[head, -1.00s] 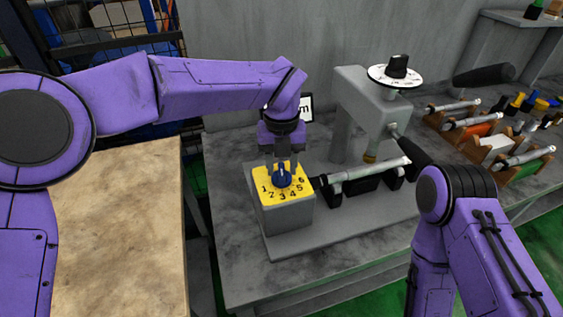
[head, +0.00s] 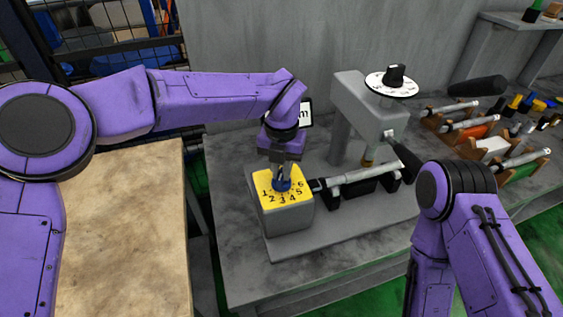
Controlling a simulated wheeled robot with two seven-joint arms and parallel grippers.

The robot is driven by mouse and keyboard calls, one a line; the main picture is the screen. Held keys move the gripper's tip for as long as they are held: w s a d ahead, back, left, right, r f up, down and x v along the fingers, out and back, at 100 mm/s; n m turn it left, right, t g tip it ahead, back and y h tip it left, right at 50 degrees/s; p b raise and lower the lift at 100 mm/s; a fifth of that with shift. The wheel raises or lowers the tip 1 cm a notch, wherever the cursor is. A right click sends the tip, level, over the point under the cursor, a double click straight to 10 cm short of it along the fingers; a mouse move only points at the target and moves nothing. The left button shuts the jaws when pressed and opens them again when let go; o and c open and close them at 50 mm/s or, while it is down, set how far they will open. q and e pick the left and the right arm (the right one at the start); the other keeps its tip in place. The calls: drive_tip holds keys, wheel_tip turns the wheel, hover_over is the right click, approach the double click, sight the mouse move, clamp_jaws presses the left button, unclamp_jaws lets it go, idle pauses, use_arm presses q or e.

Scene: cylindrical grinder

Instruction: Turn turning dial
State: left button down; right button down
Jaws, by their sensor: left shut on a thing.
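Numbers 1 to 6 are printed around the dial's near side. My right arm comes in at the lower right, but its gripper is out of view.
A grey post with a white disc and black knob (head: 395,76) stands behind the grinder's bar (head: 362,173). Wooden racks with rods and tools (head: 470,122) sit at the right. A wooden tabletop (head: 120,230) is at the left, with a gap before the grey bench (head: 240,278).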

use_arm(q)
drive_tip(key=shift+m+p, duration=1)
drive_tip(key=shift+m, duration=0.2)
use_arm(e)
drive_tip(key=shift+r, duration=1.3)
use_arm(q)
drive_tip(key=c, duration=1.1)
unclamp_jaws()
drive_tip(key=shift+r, duration=0.1)
wheel_tip(320, 180, up, 10)
drive_tip(key=shift+r+b, duration=0.2)
drive_tip(key=shift+b, duration=0.55)
use_arm(e)
drive_tip(key=shift+f, duration=0.7)
